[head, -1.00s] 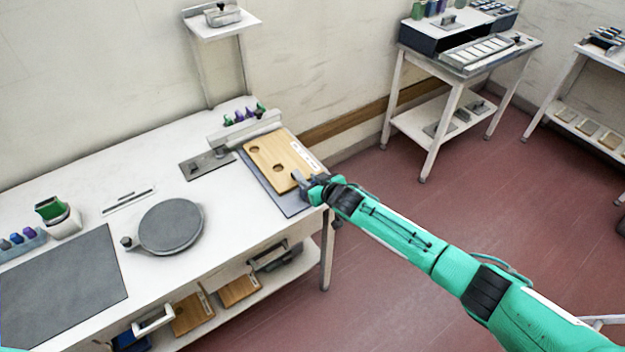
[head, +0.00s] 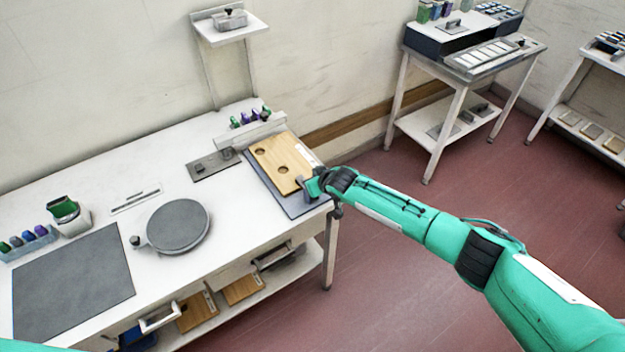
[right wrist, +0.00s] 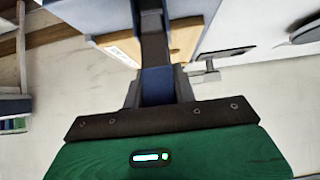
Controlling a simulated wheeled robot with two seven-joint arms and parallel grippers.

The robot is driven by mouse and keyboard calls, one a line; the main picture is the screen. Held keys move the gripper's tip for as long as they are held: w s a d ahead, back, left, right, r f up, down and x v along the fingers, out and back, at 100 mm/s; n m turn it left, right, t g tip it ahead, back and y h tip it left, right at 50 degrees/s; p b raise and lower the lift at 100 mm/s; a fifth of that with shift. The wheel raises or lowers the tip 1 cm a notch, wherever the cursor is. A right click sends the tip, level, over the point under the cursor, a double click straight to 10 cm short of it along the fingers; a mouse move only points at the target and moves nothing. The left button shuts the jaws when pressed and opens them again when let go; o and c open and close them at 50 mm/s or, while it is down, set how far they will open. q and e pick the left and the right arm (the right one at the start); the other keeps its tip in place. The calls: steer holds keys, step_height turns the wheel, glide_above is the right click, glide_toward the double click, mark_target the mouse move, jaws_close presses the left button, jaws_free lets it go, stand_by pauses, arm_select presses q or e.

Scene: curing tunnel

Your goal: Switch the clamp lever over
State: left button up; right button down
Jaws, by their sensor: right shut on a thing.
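My right gripper (head: 307,190) is at the near right corner of the wooden board (head: 274,159) on the bench. In the right wrist view its jaws (right wrist: 155,85) are closed around a dark bar with a blue lower part, which I take to be the clamp lever (right wrist: 153,48). In the head view the gripper hides most of the lever. The board has two round holes and a white label strip, and lies on a grey plate (head: 296,208). My left gripper is out of view.
A small metal T-shaped fitting (right wrist: 205,76) sits beside the jaws in the wrist view. Left along the bench (head: 110,205) are a round grey disc (head: 178,225), a dark mat (head: 72,280) and a green-topped container (head: 68,214). Open floor lies to the right.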

steer(key=c, duration=1.1)
jaws_free()
steer(key=shift+w, duration=0.1)
steer(key=shift+b+v, duration=1.65)
steer(key=shift+v, duration=5.25)
steer(key=shift+f, duration=0.1)
